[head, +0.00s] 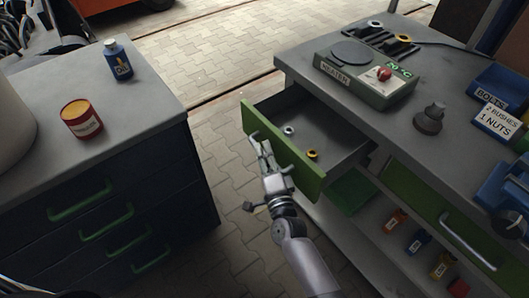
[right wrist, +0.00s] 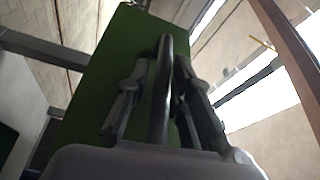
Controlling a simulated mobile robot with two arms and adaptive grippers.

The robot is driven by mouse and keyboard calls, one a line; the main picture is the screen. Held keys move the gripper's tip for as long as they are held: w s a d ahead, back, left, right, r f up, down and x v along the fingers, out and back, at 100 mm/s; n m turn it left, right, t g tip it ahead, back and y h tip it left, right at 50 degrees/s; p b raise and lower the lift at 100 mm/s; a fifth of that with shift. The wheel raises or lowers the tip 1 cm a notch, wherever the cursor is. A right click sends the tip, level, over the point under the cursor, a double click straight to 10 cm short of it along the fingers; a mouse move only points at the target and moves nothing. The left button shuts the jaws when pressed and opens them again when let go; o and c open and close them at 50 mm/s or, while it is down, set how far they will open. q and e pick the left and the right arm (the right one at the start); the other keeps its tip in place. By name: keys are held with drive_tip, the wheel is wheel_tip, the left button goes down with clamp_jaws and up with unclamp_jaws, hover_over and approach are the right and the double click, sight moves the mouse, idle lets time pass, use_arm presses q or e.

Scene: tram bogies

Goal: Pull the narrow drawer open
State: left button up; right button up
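The narrow drawer, with a green front (head: 308,174), stands pulled out of the grey workbench on the right. A silver ring (head: 289,130) and a yellow ring (head: 312,154) lie inside it. My right gripper (head: 264,152) is at the outer face of the drawer front. In the right wrist view, its fingers lie on both sides of the dark bar handle (right wrist: 162,95) and appear closed on it, against the green front (right wrist: 108,75). My left gripper is not in view.
On the workbench top (head: 300,62) stand a heater unit (head: 365,80) and blue bins (head: 500,95). Another green drawer front (head: 420,200) is beside the open one. A grey cabinet (head: 150,105) with green handles stands left. Paved floor (head: 225,175) lies between.

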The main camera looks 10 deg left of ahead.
drive_tip(key=shift+o, duration=1.1)
drive_tip(key=shift+r, duration=0.1)
drive_tip(key=r+v, duration=0.1)
drive_tip(key=v, duration=1.1)
drive_tip(key=shift+f, duration=0.45)
